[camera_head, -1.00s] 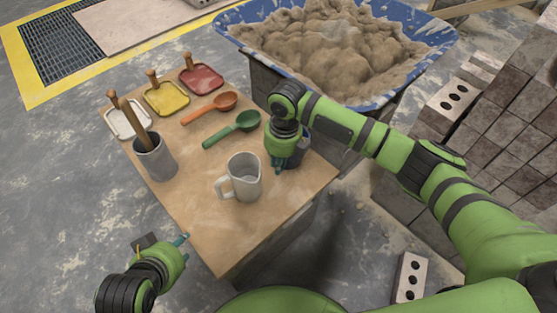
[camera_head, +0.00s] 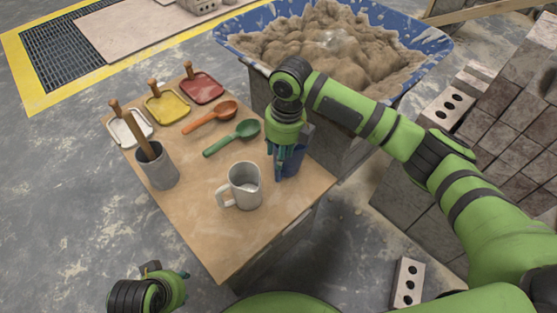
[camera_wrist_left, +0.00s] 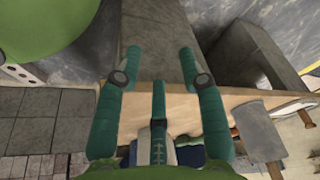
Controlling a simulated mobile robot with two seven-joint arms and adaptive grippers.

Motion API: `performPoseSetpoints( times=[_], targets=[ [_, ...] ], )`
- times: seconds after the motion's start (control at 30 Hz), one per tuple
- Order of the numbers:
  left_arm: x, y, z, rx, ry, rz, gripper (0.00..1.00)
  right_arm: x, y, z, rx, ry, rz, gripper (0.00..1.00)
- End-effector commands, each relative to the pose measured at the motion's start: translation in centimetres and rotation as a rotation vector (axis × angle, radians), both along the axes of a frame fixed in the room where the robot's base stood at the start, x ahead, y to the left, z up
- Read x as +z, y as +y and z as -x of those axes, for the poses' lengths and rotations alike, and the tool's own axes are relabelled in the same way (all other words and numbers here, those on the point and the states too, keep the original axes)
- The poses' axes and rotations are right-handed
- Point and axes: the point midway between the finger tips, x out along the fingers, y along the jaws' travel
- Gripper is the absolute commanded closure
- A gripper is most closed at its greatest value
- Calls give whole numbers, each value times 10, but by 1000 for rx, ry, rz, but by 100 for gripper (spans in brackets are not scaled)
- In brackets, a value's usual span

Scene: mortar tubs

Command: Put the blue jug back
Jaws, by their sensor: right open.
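The blue jug (camera_head: 292,163) stands upright near the right edge of the wooden tabletop (camera_head: 223,237) in the head view, partly hidden by my right gripper. My right gripper (camera_head: 279,158) points down at the jug, its open fingers at the jug's upper part. I cannot tell whether they touch it. My left gripper (camera_head: 184,283) is low in the head view, off the table's near left side. In the left wrist view its fingers (camera_wrist_left: 159,80) are spread with nothing between them.
A white jug (camera_head: 245,185) stands left of the blue one. A grey holder (camera_head: 160,171), green scoop (camera_head: 233,138), orange scoop (camera_head: 210,117) and several trowels are on the table. Behind is a blue mortar tub (camera_head: 240,52); bricks (camera_head: 480,150) are stacked at right.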

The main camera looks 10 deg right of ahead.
Motion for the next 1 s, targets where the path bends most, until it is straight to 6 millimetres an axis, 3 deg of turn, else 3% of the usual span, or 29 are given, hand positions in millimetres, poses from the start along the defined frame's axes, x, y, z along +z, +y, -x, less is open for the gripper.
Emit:
performPoseSetpoints(
  times=[0.1,0.3,1.0],
  targets=[
    [-13,-1,-2,-1,10,0,60,24,-2,0,-1,-2,-1,60],
    [-27,-2,-4,-3,14,0,60,42,-4,0,-1,0,1,60],
    [-29,-1,-4,-3,15,-1,60,43,-4,1,-1,1,0,60]
  ],
)
